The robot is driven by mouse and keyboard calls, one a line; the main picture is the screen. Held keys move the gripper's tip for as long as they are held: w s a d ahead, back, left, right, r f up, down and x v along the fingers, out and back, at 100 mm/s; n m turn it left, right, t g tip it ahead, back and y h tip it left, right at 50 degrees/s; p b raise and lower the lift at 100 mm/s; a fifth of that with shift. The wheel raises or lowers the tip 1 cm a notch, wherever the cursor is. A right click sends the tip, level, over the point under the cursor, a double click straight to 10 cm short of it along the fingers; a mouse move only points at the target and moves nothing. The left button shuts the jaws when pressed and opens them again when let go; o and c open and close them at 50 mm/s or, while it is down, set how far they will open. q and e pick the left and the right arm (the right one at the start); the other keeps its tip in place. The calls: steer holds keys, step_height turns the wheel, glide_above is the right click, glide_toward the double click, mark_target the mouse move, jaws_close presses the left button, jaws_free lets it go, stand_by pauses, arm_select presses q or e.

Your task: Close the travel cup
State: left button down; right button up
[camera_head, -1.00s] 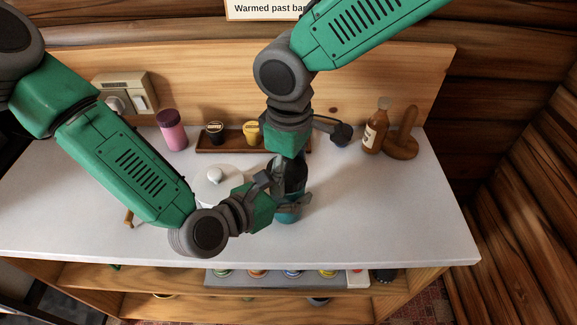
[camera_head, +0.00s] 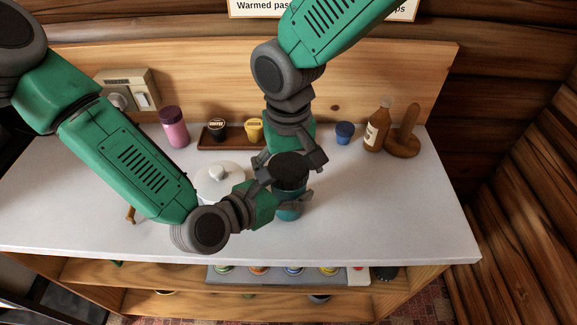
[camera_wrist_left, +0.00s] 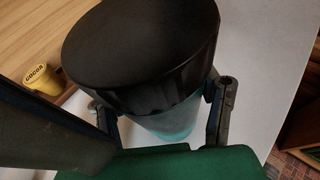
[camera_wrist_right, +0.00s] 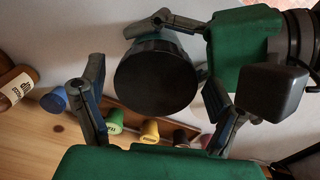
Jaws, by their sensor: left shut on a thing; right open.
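The travel cup has a teal body (camera_head: 288,210) and stands upright near the middle of the counter. A wide black lid (camera_head: 290,167) sits on its top; it also shows in the left wrist view (camera_wrist_left: 140,45). My left gripper (camera_head: 280,196) is shut on the cup's body, just below the lid, with a finger on each side (camera_wrist_left: 165,122). My right gripper (camera_head: 290,152) is open, just behind and above the lid. In the right wrist view the lid (camera_wrist_right: 156,76) appears between its spread fingers. I cannot tell whether a finger touches it.
A white lidded pot (camera_head: 218,182) stands close left of the cup. Behind are a pink tumbler (camera_head: 174,130), a wooden tray (camera_head: 232,145) with small pods, a blue cup (camera_head: 344,132), a brown bottle (camera_head: 376,128) and a wooden stand (camera_head: 403,142). The counter's right side (camera_head: 395,205) is clear.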

steer(key=shift+r, duration=2.25)
steer(key=shift+o, duration=0.3)
steer(key=shift+w, duration=0.1)
